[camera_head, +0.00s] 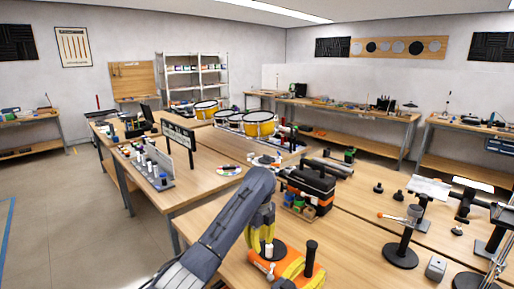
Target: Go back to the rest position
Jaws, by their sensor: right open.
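My left arm comes in from the bottom left as a grey-blue link. My right gripper cannot be made out in this view.
Several dark stands, one with a round base (400,255), fill the right. Yellow drums (260,124) sit farther back. Floor (95,225) is clear at left.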

